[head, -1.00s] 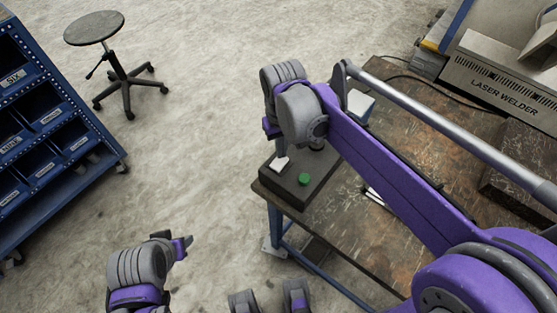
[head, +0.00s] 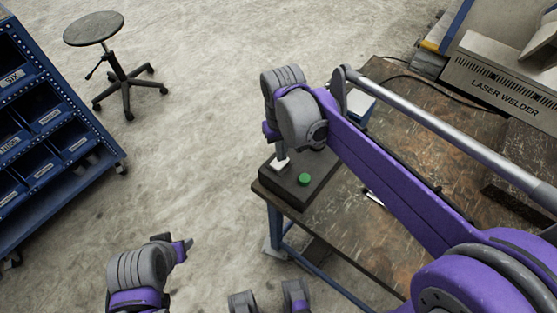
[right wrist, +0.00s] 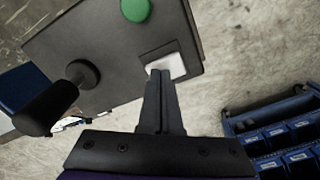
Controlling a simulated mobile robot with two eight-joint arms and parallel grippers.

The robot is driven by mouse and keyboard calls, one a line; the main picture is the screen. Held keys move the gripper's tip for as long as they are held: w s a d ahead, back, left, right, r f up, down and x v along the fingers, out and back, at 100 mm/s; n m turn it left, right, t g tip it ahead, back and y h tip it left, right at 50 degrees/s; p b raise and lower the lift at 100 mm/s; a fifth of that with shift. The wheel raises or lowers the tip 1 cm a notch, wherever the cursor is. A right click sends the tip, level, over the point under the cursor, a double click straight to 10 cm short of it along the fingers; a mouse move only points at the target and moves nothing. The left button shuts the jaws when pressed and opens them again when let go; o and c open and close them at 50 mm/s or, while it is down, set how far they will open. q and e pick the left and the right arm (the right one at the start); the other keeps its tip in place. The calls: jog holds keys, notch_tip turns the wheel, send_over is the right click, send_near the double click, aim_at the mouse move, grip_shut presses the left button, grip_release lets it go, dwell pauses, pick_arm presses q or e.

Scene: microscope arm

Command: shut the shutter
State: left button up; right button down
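A dark box (head: 315,190) sits at the table's near left corner. It carries a green round button (head: 304,179) and a white rocker-like piece (head: 281,164); which part is the shutter control I cannot tell. In the right wrist view the green button (right wrist: 135,9) and white piece (right wrist: 166,66) show again. My right gripper (right wrist: 160,76) has its fingers together, tips at the white piece's edge; contact is unclear. Nothing shows between them. In the head view my arm partly hides the box. My left gripper (head: 187,245) is at lower left, away from the box, its fingers unclear.
A black knobbed lever (right wrist: 47,105) stands on the box beside the fingers. The brown table (head: 345,245) holds a laser welder (head: 490,85) at far right. A blue bin rack (head: 50,130) and a stool (head: 93,30) stand left. Open floor lies between.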

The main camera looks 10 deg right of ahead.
jog(key=shift+r, duration=0.15)
notch_tip(320, 180, up, 7)
jog(key=p, duration=0.5)
jog(key=shift+s, duration=0.1)
dwell(0.6)
jog(key=s+d+t, duration=0.1)
jog(key=s, duration=0.1)
jog(key=s+d+f, duration=0.1)
jog(key=s, duration=0.1)
jog(key=s+d+f+t, duration=0.1)
jog(key=s+d, duration=0.1)
jog(key=s, duration=0.1)
jog(key=shift+s+m+t, duration=0.1)
jog(key=shift+m+t, duration=0.2)
jog(key=shift+m, duration=0.1)
jog(key=s+d+f+t, duration=0.2)
jog(key=s+f, duration=0.2)
jog(key=s, duration=0.2)
jog(key=shift+s+d+f+m+t+p, duration=0.3)
jog(key=shift+s+f+m+t+p, duration=0.05)
jog(key=shift+m+t, duration=0.05)
